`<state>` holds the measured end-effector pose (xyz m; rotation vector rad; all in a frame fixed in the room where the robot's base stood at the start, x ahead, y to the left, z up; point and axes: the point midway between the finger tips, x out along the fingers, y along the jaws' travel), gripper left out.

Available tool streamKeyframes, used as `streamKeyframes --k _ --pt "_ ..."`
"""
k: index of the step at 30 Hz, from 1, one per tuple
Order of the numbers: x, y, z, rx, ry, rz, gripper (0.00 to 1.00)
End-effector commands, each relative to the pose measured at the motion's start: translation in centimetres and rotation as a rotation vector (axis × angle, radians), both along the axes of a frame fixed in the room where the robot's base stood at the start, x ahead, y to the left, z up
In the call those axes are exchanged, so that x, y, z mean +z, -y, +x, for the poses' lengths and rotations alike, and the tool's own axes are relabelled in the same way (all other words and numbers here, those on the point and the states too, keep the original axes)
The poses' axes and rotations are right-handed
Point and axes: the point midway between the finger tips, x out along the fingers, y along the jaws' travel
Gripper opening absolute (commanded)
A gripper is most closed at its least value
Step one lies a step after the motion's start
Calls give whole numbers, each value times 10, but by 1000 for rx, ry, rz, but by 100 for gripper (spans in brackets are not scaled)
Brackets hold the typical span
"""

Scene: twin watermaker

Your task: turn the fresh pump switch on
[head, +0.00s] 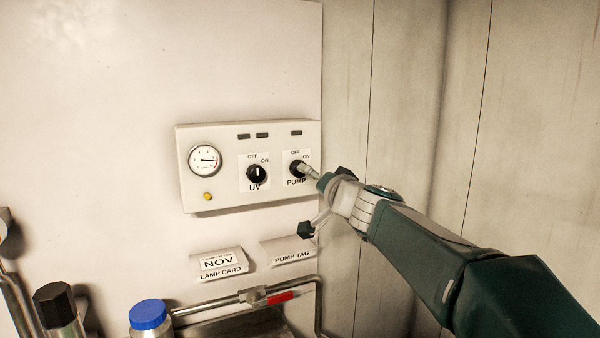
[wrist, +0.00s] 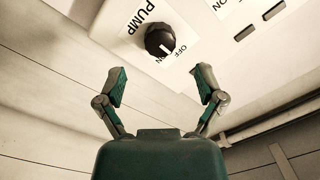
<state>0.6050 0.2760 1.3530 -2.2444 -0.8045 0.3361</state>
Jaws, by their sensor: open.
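The pump switch is a round black knob (head: 296,167) at the right of the white control panel (head: 225,200), with OFF and ON printed above it. In the wrist view the knob (wrist: 160,40) shows whole; its white mark points toward the OFF and ON lettering, but I cannot tell exactly which. My gripper (head: 307,200) is open in front of the panel's right end. One finger overlaps the knob's edge in the head view. In the wrist view the open fingers (wrist: 162,80) stand apart, with the knob beyond the gap and nothing between them.
A black UV knob (head: 257,173), a round gauge (head: 205,160) and a yellow button (head: 208,197) share the panel. Below are a lamp card (head: 220,265), a pump tag (head: 290,252), a red-handled valve (head: 282,298) on a pipe and a blue-capped bottle (head: 148,315).

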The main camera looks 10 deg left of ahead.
Motion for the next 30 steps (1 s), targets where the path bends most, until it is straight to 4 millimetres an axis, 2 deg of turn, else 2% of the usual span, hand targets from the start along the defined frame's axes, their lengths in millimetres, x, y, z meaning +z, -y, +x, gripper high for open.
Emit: streamKeyframes --k 3,10,15,23,26,27,28,29,30 --pt "-1 -12 17 0 0 0 87" --pt "0 -34 41 1 -1 0 87" --pt "0 -40 48 0 0 0 87" --pt "1 -39 48 -1 1 0 87" --pt "0 -39 48 -1 1 0 47" --pt "0 -39 48 -1 1 0 29" --pt "0 -39 48 -1 1 0 16" --pt "0 -39 48 -1 1 0 5" --pt "0 -40 49 -1 0 0 5"
